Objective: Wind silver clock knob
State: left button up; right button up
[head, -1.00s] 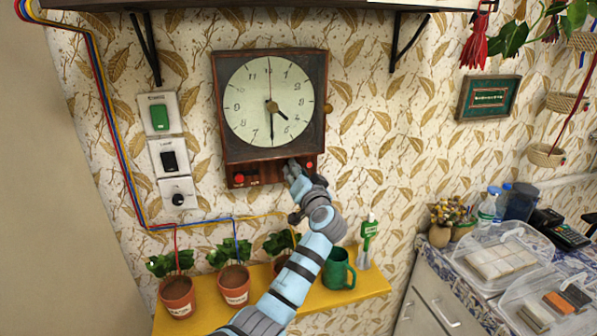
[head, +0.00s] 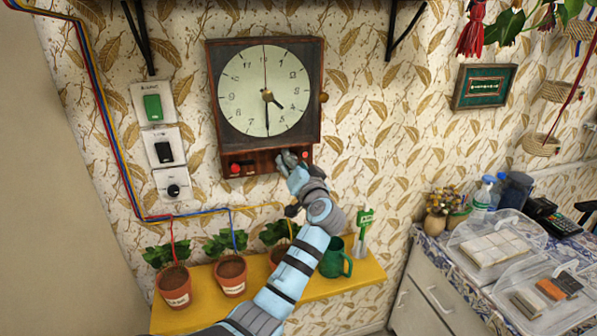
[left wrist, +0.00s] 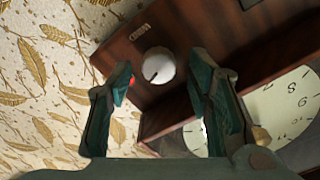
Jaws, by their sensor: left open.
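The wall clock (head: 247,82) has a dark wooden case and a pale dial, and hangs above the yellow shelf. The silver knob (left wrist: 159,65) is on the wooden panel below the dial, with a dark pointer mark on it. My left gripper (head: 289,157) is at the lower panel, in front of the knob, and hides it in the head view. In the left wrist view my left gripper (left wrist: 160,72) is open, its two fingers on either side of the knob with gaps visible. A brass side knob (head: 324,97) is on the clock's right edge. My right gripper is not in view.
Potted plants (head: 231,288) and a green mug (head: 334,262) stand on the yellow shelf (head: 365,279) below. Wall switches (head: 152,104) are to the left. A counter (head: 440,262) with clear boxes stands at right.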

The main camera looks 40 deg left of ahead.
pick_arm(q)
jog(key=v, duration=1)
jog(key=shift+s+d, duration=0.25)
jog(key=shift+d, duration=0.05)
